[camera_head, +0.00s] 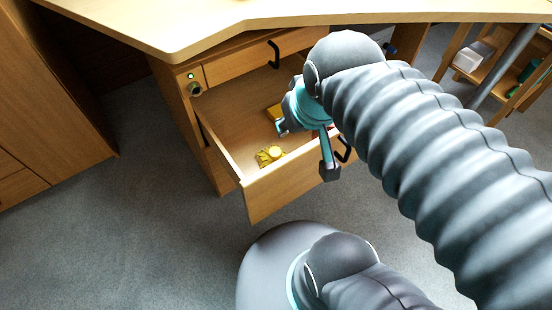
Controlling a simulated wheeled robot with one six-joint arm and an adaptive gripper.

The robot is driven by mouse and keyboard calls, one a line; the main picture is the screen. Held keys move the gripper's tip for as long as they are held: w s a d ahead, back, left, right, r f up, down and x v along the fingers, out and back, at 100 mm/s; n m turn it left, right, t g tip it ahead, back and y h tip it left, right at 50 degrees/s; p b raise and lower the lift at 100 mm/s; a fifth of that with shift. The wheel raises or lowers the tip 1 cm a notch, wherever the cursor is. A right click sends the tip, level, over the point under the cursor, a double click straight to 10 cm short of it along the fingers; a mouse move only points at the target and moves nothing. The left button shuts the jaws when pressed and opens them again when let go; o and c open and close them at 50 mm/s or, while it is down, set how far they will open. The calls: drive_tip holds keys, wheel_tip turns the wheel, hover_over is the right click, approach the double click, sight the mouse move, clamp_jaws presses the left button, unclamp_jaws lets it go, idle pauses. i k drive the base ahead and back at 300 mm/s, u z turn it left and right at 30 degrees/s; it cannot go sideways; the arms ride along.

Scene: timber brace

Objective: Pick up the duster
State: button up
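A small yellow, ragged-edged thing (269,156), which looks like the duster, lies in the open drawer (290,187) near its front left corner. A paler round part shows on it. My gripper (305,152) is over the right part of the drawer, to the right of the yellow thing and apart from it in the picture. Its two fingers are spread with nothing seen between them. My arm and gripper hide the right part of the drawer's inside.
An orange-yellow item (273,112) lies farther back in the drawer, partly hidden. The desk top (210,25) overhangs the drawer's back. A wooden cabinet (45,100) stands left, a shelf unit (480,65) at the upper right. The carpet (150,210) at left is clear.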

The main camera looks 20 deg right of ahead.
sight(275, 158)
drive_tip(key=u, duration=0.65)
drive_tip(key=k, duration=0.9)
drive_tip(key=z, duration=1.2)
drive_tip(key=i, duration=0.5)
